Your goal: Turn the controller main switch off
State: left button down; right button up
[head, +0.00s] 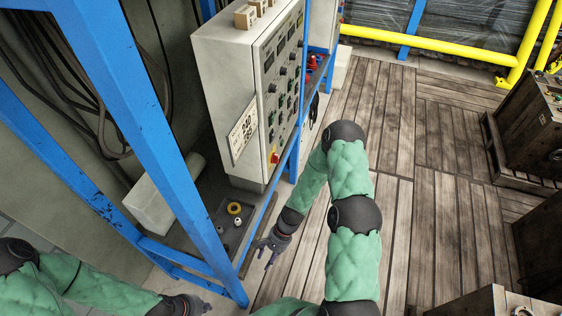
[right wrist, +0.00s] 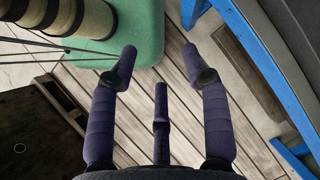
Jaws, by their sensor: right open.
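The grey controller cabinet (head: 226,75) stands in a blue frame in the upper middle of the head view. A red knob on a yellow plate (head: 274,157), which looks like the main switch, sits low on its panel; its setting is too small to read. My right gripper (head: 268,254) is below and apart from the knob, fingers pointing down. In the right wrist view my right gripper (right wrist: 160,62) has its fingers spread, with nothing between them. My left gripper (head: 204,306) is at the bottom edge, partly cut off; its fingers are unclear.
A blue post (head: 165,150) crosses the left side, and a blue rail (head: 296,150) runs along the panel side. A yellow ring (head: 234,208) and small parts lie on a shelf below the cabinet. Dark crates (head: 530,125) stand at right. The plank floor between is clear.

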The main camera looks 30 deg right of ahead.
jog(key=w+d+m+t+y, duration=0.2)
jog(key=w+d+m+y, duration=0.15)
jog(key=w+m, duration=0.2)
jog(key=m+t+y+b, duration=0.2)
jog(key=m+t, duration=0.8)
jog(key=t, duration=0.3)
send_near(278, 159)
jog(key=x, duration=0.8)
jog(key=shift+w+a+f+b, duration=0.15)
jog(key=shift+w+f+b, duration=0.1)
jog(key=shift+w+b, duration=0.1)
grip_shut()
